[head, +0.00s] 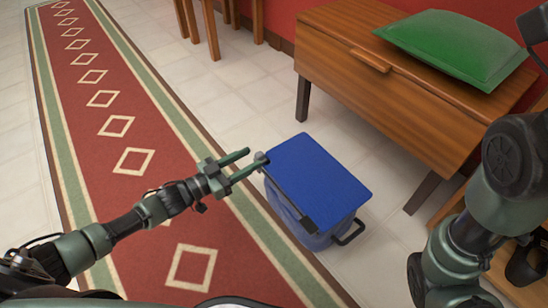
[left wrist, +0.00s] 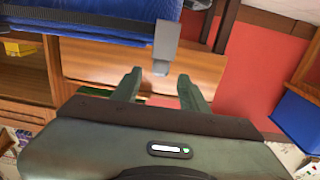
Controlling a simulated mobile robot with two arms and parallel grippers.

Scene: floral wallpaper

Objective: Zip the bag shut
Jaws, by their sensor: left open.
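The blue bag (head: 318,178) stands on the floor in the head view, with its flat top lying over the body. A dark strip (head: 288,203) runs along its left edge, with a small grey tab (head: 261,160) at the far left corner. My left gripper (head: 256,158) is open beside that corner, its fingers pointing at the tab. In the left wrist view the grey tab (left wrist: 166,42) hangs from the blue bag (left wrist: 85,22), just beyond and between the open fingertips (left wrist: 159,76). I cannot tell whether they touch it. My right gripper is out of view.
A wooden bench (head: 400,75) with a green cushion (head: 455,45) stands behind and right of the bag. A red patterned runner (head: 115,125) lies on the left. Stool legs (head: 212,30) show at the back. Tiled floor (head: 235,95) is clear behind the bag.

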